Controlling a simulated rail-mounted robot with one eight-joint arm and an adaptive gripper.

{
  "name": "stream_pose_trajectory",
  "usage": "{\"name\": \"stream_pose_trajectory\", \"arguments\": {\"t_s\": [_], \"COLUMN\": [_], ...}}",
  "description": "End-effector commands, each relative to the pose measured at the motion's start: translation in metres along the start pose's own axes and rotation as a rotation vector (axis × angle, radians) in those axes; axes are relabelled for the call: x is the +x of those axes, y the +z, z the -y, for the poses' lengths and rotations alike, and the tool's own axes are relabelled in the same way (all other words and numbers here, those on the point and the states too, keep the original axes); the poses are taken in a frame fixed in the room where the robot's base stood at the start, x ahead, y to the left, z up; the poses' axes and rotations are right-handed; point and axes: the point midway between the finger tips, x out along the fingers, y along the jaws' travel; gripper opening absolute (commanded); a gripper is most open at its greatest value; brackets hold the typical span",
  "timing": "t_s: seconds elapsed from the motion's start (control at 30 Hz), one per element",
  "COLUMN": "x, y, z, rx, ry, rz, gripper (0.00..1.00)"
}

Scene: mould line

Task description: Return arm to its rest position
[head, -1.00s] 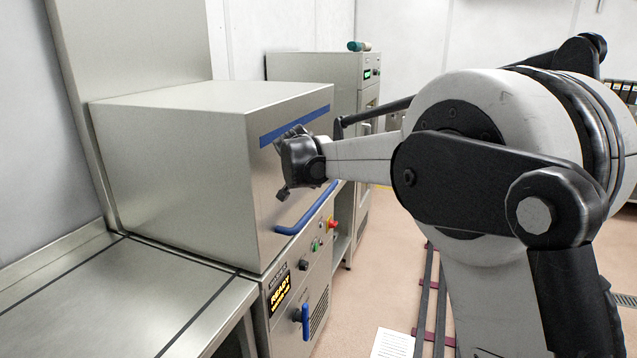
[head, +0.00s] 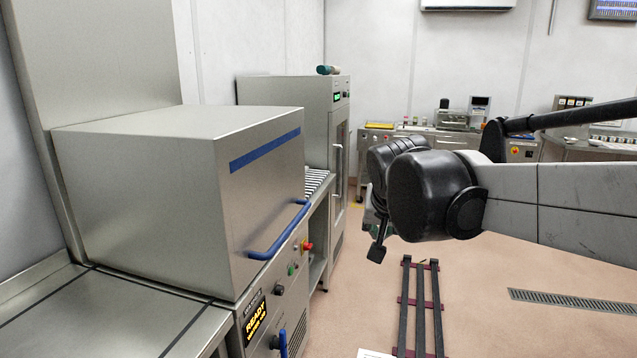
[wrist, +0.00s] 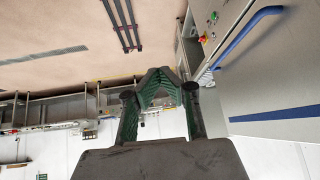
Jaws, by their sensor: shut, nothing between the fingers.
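My gripper (wrist: 158,72) shows in the wrist view with its two green ribbed fingers meeting at the tips, shut and empty. In the head view my black wrist hangs right of the steel machine, and the gripper is mostly hidden behind it, with one dark finger part (head: 377,247) showing below. It is in free air, apart from the machine's blue handle (head: 282,236).
The steel machine (head: 180,150) with a READY display stands at left beside a steel bench (head: 100,315). A tall cabinet (head: 310,125) stands behind it. Floor rails (head: 422,300) run through open floor. Counters with equipment (head: 440,130) line the back wall.

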Motion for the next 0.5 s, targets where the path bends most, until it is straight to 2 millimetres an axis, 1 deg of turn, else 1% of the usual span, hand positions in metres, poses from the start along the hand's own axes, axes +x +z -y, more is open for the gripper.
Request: {"name": "stream_pose_trajectory", "arguments": {"t_s": [0.03, 0.17, 0.2, 0.37, 0.5], "x": [-0.009, -0.027, -0.032, -0.048, -0.058], "y": [0.014, 0.05, 0.061, 0.109, 0.153], "z": [-0.013, -0.038, -0.046, -0.072, -0.092], "rx": [-0.006, -0.033, -0.04, -0.073, -0.101], "ry": [0.0, -0.006, -0.008, -0.017, -0.028], "rz": [0.005, 0.018, 0.022, 0.036, 0.046], "gripper": [0.0, 0.0, 0.0, 0.0, 0.0]}}
